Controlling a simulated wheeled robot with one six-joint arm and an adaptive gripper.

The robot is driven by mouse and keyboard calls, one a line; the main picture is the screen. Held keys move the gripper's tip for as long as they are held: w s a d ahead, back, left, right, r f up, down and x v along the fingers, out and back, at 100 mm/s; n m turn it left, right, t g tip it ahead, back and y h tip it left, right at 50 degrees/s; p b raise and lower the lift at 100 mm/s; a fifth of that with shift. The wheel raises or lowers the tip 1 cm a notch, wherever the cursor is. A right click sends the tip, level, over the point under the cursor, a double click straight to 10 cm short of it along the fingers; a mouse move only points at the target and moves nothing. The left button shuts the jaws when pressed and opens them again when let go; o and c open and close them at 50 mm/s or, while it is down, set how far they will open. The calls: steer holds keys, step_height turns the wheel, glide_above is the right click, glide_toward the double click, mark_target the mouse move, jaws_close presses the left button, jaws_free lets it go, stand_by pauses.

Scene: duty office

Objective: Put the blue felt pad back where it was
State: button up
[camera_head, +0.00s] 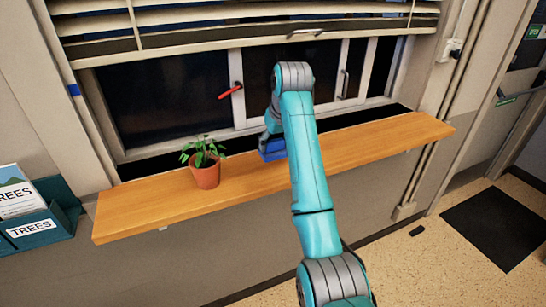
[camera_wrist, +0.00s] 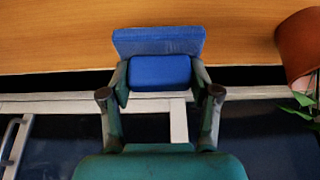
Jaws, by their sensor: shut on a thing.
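The blue felt pad (camera_head: 273,151) is at the wooden shelf (camera_head: 365,144) below the window, right of the potted plant. In the wrist view the pad (camera_wrist: 159,42) shows as a blue block with a top band and a front face. My gripper (camera_wrist: 160,76) is shut on it, one finger on each side. In the head view my arm hides the pad's right part and most of my gripper (camera_head: 267,142). I cannot tell whether the pad touches the shelf or is just above it.
A potted plant (camera_head: 206,174) stands on the shelf to the left; its pot (camera_wrist: 298,45) is at the right in the wrist view. The shelf's right part is clear. A teal leaflet holder (camera_head: 58,222) is at far left.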

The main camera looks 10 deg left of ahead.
mark_target(277, 150)
steer(key=shift+d+f, duration=0.1)
steer(key=shift+f, duration=2.1)
steer(key=shift+f, duration=0.1)
steer(key=o, duration=1.1)
steer(key=shift+v, duration=3.85)
steer(key=shift+w, duration=0.1)
